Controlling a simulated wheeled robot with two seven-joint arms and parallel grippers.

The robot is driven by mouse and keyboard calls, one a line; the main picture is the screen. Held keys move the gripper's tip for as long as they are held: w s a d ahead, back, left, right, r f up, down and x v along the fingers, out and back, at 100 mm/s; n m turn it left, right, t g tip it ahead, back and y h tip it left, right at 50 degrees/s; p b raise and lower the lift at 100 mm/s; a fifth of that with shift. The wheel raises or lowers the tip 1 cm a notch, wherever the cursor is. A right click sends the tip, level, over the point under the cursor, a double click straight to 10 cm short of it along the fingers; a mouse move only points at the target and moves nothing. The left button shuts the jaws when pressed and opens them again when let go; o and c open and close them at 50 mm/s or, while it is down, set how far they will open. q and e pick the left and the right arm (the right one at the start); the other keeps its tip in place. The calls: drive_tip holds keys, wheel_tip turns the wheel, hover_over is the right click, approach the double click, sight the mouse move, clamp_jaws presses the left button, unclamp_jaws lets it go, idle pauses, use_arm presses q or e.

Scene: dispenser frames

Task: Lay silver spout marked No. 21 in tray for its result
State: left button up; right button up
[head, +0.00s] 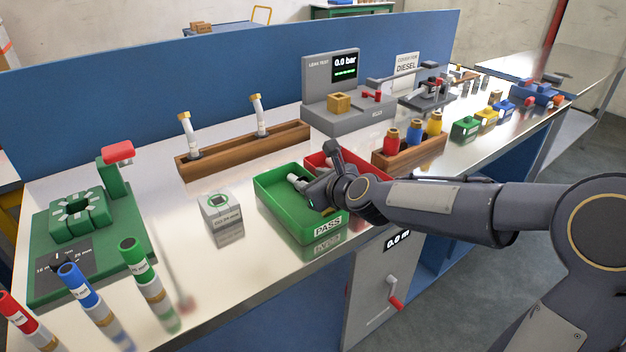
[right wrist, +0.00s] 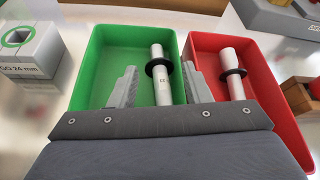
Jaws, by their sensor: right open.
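A silver spout (right wrist: 162,85) with a black collar lies in the green tray marked PASS (head: 275,215), lengthwise in the right wrist view. A small dark marking shows on it, too small to read surely. Its pale end (head: 296,182) also shows in the head view. My right gripper (right wrist: 159,67) is open, with one finger on each side of this spout; I cannot tell whether they touch it. The green tray also shows in the right wrist view (right wrist: 98,62). A second silver spout (right wrist: 231,72) with a black collar lies in the red tray (right wrist: 265,75). My left gripper is out of view.
Two more spouts (head: 187,140) (head: 259,118) stand upright in a wooden rack (head: 240,150). A GO gauge block (head: 221,212) stands left of the green tray. A leak test machine (head: 345,112) and a rack of coloured plugs (head: 408,150) stand beyond the trays.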

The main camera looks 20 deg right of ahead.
drive_tip(key=v, duration=0.7)
drive_tip(key=shift+s+b, duration=0.3)
drive_tip(key=shift+s, duration=0.05)
drive_tip(key=shift+d+r, duration=0.1)
drive_tip(key=shift+r, duration=0.1)
drive_tip(key=s+d+n+g+p, duration=0.1)
drive_tip(key=s+n+g+p, duration=0.6)
drive_tip(key=s+n, duration=2)
drive_tip(key=n+p, duration=0.1)
drive_tip(key=p, duration=0.3)
drive_tip(key=shift+s+r+n, duration=0.25)
drive_tip(key=shift+n, duration=0.15)
drive_tip(key=shift+d, duration=0.15)
